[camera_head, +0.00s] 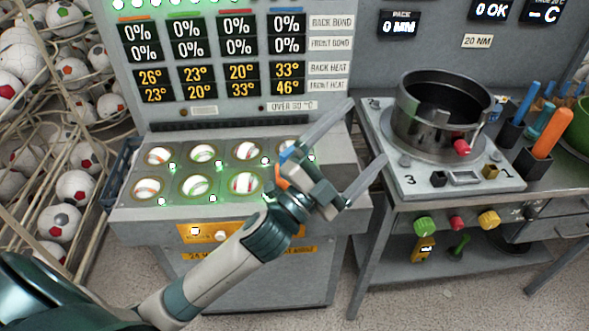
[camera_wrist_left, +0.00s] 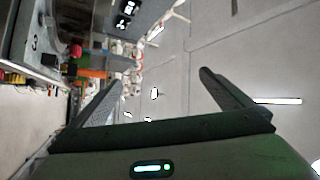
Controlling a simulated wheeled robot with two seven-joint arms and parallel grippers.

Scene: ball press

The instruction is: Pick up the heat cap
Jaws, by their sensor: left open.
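No part in view can be told for certain as the heat cap. A console (camera_head: 120,212) holds several round lit wells with striped pieces, such as a green-striped one (camera_head: 194,185) and a red-striped one (camera_head: 243,183). My left gripper (camera_head: 366,129) is open and empty, in front of the console's right end. It hides part of the blue-striped and orange wells there. In the left wrist view, the spread fingers (camera_wrist_left: 160,79) have nothing between them. My right gripper is not in view.
To the right, a table (camera_head: 395,190) carries a press plate with a dark metal ring (camera_head: 420,120) and a red knob (camera_head: 462,147). Orange (camera_head: 552,133) and blue tools stand in holders beside it. Ball racks (camera_head: 72,187) stand at the left. A display panel (camera_head: 220,60) rises behind the console.

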